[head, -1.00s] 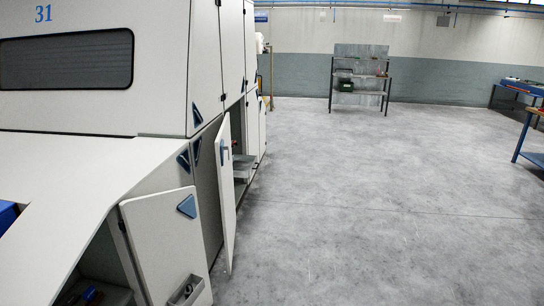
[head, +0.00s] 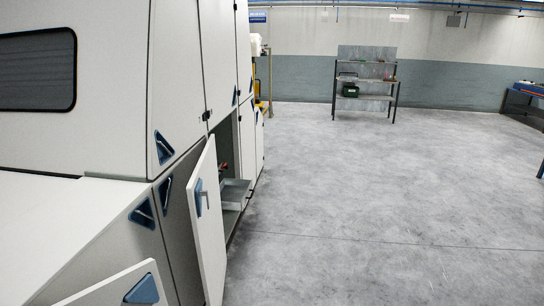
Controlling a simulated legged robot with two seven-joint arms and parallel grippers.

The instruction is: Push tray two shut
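A grey metal tray (head: 236,194) sticks out of an opening in the side of the white machine, just beyond an open door. I see no number on it, so I cannot tell whether it is tray two. The open white door (head: 207,230) with a blue handle plate stands out from the machine and hides part of the opening. A small red part (head: 223,167) shows inside, above the tray. Neither of my grippers is in view.
The white machine (head: 100,215) fills the left side. A nearer door (head: 120,288) juts out at the bottom left. A shelf rack (head: 365,85) stands at the far wall, and a blue-edged bench (head: 525,95) at far right. The grey floor (head: 390,210) is clear.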

